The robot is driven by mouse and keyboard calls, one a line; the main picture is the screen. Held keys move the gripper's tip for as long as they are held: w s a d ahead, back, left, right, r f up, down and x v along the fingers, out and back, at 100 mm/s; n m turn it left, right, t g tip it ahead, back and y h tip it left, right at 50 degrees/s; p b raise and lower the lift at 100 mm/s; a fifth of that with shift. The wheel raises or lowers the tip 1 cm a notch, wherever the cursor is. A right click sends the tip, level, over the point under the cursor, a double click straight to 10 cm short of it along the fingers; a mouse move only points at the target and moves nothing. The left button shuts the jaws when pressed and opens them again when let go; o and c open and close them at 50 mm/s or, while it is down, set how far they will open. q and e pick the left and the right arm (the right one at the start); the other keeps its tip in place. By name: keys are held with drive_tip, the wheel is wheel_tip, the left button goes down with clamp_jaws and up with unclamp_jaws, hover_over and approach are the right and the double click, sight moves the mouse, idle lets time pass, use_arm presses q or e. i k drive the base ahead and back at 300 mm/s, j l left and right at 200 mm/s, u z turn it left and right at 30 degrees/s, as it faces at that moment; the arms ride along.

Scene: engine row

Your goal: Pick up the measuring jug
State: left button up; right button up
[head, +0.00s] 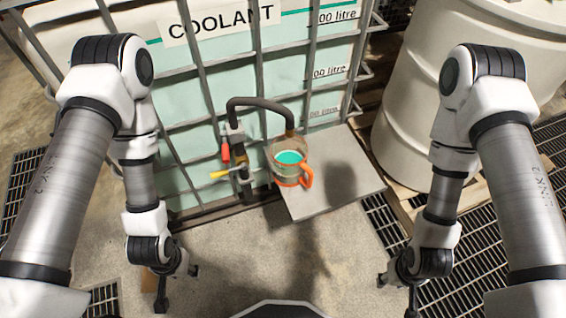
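The measuring jug (284,172) is clear with an orange handle (308,176) on its right side and an orange band low down. It holds teal liquid and stands upright on a grey plate (335,172) in front of the coolant tank. A black hose (262,103) ends at or just above its mouth; I cannot tell whether they touch. My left gripper (177,286) is open and empty, low and left of the jug. My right gripper (397,291) is open and empty, low and right of it.
The caged coolant tank (230,62) stands behind the jug. A valve with a red handle (225,151) and a yellow lever (219,174) is just left of the jug. A white drum (430,95) stands on a pallet at right. Concrete floor in front is clear.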

sight(289, 167)
drive_tip(key=k+j+z, duration=0.1)
drive_tip(key=j, duration=0.3)
drive_tip(key=k+j+z, duration=0.1)
drive_tip(key=j, duration=0.25)
drive_tip(key=k+j+z, duration=0.1)
drive_tip(key=j, duration=0.25)
drive_tip(key=k+j+z, duration=0.1)
drive_tip(key=k+j, duration=0.15)
drive_tip(key=k+j+z, duration=0.1)
drive_tip(key=j, duration=0.35)
drive_tip(key=k, duration=0.1)
